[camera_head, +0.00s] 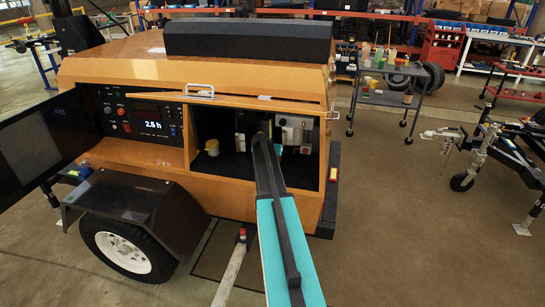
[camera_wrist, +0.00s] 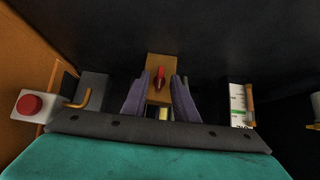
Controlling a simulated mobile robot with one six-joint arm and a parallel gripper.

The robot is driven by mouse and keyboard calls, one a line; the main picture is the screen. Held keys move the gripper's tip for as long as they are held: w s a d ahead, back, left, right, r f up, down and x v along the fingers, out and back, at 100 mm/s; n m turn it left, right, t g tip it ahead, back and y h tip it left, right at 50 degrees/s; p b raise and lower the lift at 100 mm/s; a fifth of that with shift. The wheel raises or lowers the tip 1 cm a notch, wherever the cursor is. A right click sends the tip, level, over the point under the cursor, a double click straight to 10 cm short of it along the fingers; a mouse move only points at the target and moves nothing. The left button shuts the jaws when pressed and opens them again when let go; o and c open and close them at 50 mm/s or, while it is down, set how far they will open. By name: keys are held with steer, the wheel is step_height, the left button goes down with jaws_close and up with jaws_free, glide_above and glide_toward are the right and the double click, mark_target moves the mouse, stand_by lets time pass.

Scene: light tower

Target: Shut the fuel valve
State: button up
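The fuel valve appears to be the red lever (camera_wrist: 159,78) on a tan block (camera_wrist: 158,64) in the middle of the wrist view. The lever points roughly up and down in that picture. My gripper (camera_wrist: 161,88) is open, with its two purple-grey fingers either side of the block and lever in the picture. I see gaps beside the lever; whether a finger touches the block, I cannot tell. In the head view my teal and black arm reaches into the open compartment (camera_head: 228,172) of the orange light tower (camera_head: 130,68). The arm hides the valve there.
A white box with a red button (camera_wrist: 30,104) and a brass elbow pipe (camera_wrist: 82,101) are left in the wrist view.

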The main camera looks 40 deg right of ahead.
steer(key=b+v, duration=0.3)
steer(key=v, duration=1)
stand_by(0.4)
steer(key=s+a+f+n+g+y, duration=0.1)
steer(key=s+a+f+n+y, duration=0.15)
steer(key=a+f, duration=0.8)
steer(key=s+a+f+n+y, duration=0.1)
steer(key=a+f+n+y, duration=0.3)
steer(key=a, duration=1.2)
steer(key=s+a+f+n+g+h, duration=0.1)
steer(key=s+a+f, duration=0.1)
steer(key=a+f, duration=0.85)
steer(key=s+a+f+n+g+y, duration=0.1)
steer(key=s+a+f+n, duration=0.1)
steer(key=s+a, duration=0.55)
steer(key=s+a+f+n+g+y, duration=0.15)
steer(key=s+a, duration=0.25)
steer(key=a, duration=0.6)
steer(key=s+f+g, duration=0.3)
steer(key=s+f, duration=0.6)
steer(key=s, duration=0.3)
steer(key=s+f+g, duration=0.3)
steer(key=s+f, duration=0.6)
steer(key=s, duration=0.4)
steer(key=shift+s+n, duration=0.15)
steer(key=shift+n, duration=0.25)
